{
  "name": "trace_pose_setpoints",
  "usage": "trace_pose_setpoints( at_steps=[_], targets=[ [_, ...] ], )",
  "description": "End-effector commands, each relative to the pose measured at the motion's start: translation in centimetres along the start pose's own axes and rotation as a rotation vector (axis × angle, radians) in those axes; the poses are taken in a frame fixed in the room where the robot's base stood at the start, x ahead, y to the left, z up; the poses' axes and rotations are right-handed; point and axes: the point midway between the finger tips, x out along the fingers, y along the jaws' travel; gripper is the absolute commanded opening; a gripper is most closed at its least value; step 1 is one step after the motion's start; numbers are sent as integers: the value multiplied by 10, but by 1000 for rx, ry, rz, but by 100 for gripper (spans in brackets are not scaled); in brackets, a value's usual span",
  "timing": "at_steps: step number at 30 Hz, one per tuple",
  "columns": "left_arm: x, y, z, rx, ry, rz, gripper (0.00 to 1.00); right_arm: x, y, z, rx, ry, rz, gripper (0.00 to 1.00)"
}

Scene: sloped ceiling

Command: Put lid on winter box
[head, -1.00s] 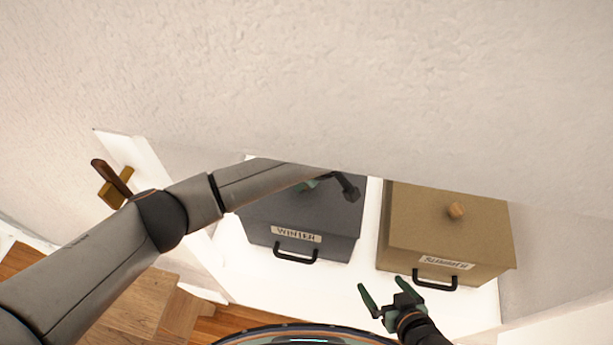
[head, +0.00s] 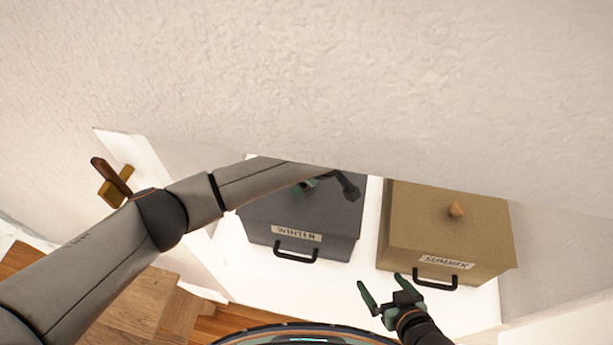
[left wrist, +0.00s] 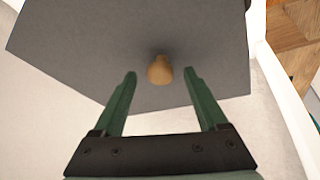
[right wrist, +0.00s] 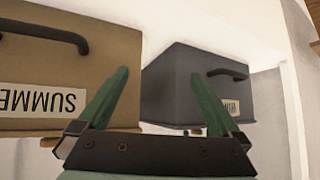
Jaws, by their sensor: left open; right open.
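The dark grey winter box (head: 345,248), with a WINTER label and a black front handle, stands on a white surface. A flat grey lid (head: 270,210) covers its top; my left arm hides part of it, so I cannot tell how exactly it is seated. In the left wrist view the grey lid (left wrist: 110,45) has a round wooden knob (left wrist: 160,70). My left gripper (left wrist: 159,74) is open, its fingers on either side of the knob and apart from it. My right gripper (head: 381,281) is open and empty, in front of the boxes.
A tan summer box (head: 410,225) with its own knob stands to the right of the winter box. The sloped ceiling (head: 330,80) hangs low over both boxes. A wooden piece (head: 113,185) is at the left. Bare white surface shows between and before the boxes.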

Motion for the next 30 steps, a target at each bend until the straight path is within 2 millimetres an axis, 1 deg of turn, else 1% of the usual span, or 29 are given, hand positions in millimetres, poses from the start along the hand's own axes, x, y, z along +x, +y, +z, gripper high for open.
trace_pose_setpoints(
  at_steps=[4,7,11,13,15,22,27,30],
  targets=[
    [-3,0,0,1,0,1,75,0,0,1,-1,-2,0,100],
    [-12,1,-1,0,2,3,75,0,0,1,-1,-2,1,100],
    [-37,2,-1,1,1,6,75,-1,1,0,-1,-1,1,100],
    [-54,2,-1,3,2,6,75,-1,1,-1,-1,0,2,100],
    [-58,-6,19,6,-1,3,75,1,1,2,-1,1,2,100],
    [-80,-23,66,5,-2,3,75,5,0,6,-1,-8,-1,100],
    [-92,-32,90,3,-1,2,75,6,-3,2,-1,2,-8,100],
    [-96,-36,99,2,0,0,75,7,-5,-1,-2,8,-13,100]
  ],
)
